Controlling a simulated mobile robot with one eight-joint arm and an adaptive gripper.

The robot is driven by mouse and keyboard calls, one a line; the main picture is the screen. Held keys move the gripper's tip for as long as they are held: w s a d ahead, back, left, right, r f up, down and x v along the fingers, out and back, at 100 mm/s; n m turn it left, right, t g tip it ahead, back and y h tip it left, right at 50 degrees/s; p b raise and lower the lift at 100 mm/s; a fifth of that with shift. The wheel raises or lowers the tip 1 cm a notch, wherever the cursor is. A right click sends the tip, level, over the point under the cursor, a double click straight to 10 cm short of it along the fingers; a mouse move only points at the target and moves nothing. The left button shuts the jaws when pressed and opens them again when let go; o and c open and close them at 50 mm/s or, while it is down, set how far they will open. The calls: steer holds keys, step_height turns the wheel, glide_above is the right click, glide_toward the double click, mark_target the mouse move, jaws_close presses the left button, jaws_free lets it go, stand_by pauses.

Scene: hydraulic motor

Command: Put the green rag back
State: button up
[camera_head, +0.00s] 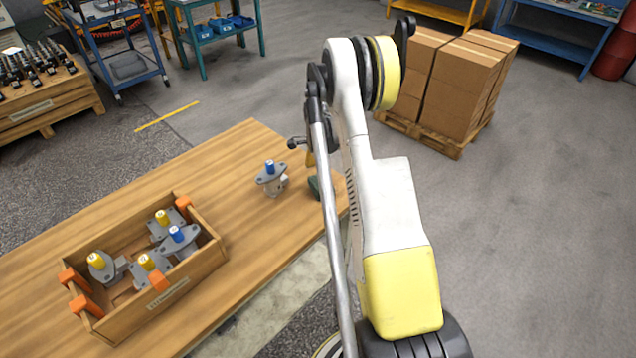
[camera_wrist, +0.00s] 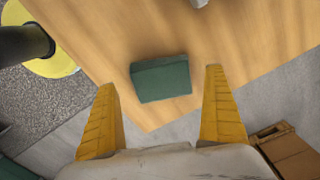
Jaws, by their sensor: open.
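The green rag (camera_wrist: 161,78) lies folded on the wooden table near its corner. In the head view only a small part of the rag (camera_head: 314,187) shows beside my arm, which hides the rest. My gripper (camera_wrist: 164,82) is open, with its two yellow fingers wide apart in the wrist view. The rag appears between and just beyond the fingertips, apart from both. My gripper is mostly hidden behind my arm in the head view.
A motor with a blue cap (camera_head: 271,178) stands on the table (camera_head: 237,235) close to the rag. A wooden crate (camera_head: 190,277) with several motors and orange corners sits at the left. Cardboard boxes (camera_head: 460,80) on a pallet stand on the floor behind.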

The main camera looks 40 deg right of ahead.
mark_target(318, 184)
steer(key=a+r+n+t+p, duration=0.15)
steer(key=a+r, duration=0.25)
steer(key=r, duration=0.6)
steer(key=a+r+n+p, duration=0.1)
steer(key=a+r+n, duration=0.25)
steer(key=r, duration=0.55)
steer(key=s+a+r+n+t+h, duration=0.15)
steer(key=s+a+r+n, duration=0.35)
steer(key=a+r, duration=0.55)
steer(key=s+a+r+n+t+y, duration=0.1)
steer(key=s+a+n+t, duration=0.3)
steer(key=s+a+n, duration=0.7)
steer(key=s+a+r, duration=0.1)
steer(key=s+a, duration=0.3)
steer(key=shift+s+a+r+n, duration=0.15)
steer(key=shift+s+n, duration=0.1)
steer(key=shift+n, duration=0.05)
steer(key=shift+y, duration=0.25)
steer(key=shift+f+b, duration=0.2)
steer(key=shift+b, duration=0.15)
